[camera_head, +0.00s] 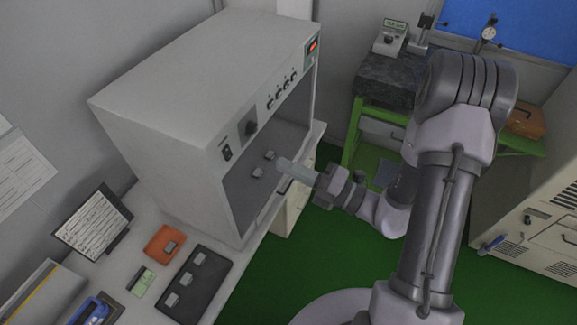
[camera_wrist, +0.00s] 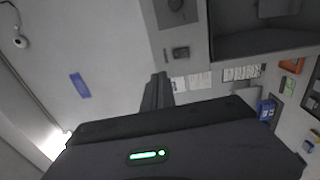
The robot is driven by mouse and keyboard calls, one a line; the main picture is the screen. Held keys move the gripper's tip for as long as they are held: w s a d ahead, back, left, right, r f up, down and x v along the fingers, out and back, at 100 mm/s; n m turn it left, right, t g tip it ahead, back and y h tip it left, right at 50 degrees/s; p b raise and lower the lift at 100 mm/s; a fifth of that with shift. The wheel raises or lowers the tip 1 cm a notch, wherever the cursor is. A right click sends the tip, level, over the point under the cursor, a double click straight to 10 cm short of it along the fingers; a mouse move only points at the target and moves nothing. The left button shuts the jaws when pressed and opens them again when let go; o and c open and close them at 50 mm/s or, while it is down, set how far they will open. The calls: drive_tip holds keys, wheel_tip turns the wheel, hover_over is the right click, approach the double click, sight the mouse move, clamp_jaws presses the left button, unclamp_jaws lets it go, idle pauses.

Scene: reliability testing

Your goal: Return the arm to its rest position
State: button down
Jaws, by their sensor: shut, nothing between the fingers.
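My arm reaches in from the right in the head view, bent at a high elbow. My gripper (camera_head: 284,165) points left, in front of the open front of a large grey test chamber (camera_head: 180,90). Its pale fingers are shut with nothing visible between them. In the wrist view my gripper's dark fingers (camera_wrist: 157,90) show together above the body with a green light. Small grey parts (camera_head: 258,173) lie inside the chamber, left of the fingertips in the picture. Whether the fingertips are inside the opening or just outside it I cannot tell.
On the white bench (camera_head: 215,306) lie a dark tray (camera_head: 207,293) holding several small parts, an orange tray (camera_head: 157,238) with one part and a tablet (camera_head: 92,226). A green-framed stand with a dark stone slab (camera_head: 385,78) stands behind my arm. Green floor (camera_head: 265,275) is open below.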

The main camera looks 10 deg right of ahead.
drive_tip(key=shift+s, duration=0.1)
drive_tip(key=s+a+f+n+g+h+b, duration=0.1)
drive_tip(key=s+a+f+n+g+b, duration=0.45)
drive_tip(key=n, duration=0.45)
drive_tip(key=s+a+f+n+g+b, duration=0.2)
drive_tip(key=s+a+n+g+b, duration=0.2)
drive_tip(key=s+n+g+b, duration=0.45)
drive_tip(key=s+d+f+n+t+h+b, duration=0.2)
drive_tip(key=s+d+f+n+h+b, duration=0.25)
drive_tip(key=f+n+h+b, duration=0.65)
drive_tip(key=w+d+r+n+t+h+b, duration=0.1)
drive_tip(key=d+n+t+b, duration=0.3)
drive_tip(key=n, duration=0.6)
drive_tip(key=shift+w+d+r+t, duration=0.2)
drive_tip(key=shift+d+r+t, duration=0.05)
drive_tip(key=shift+d+t, duration=0.7)
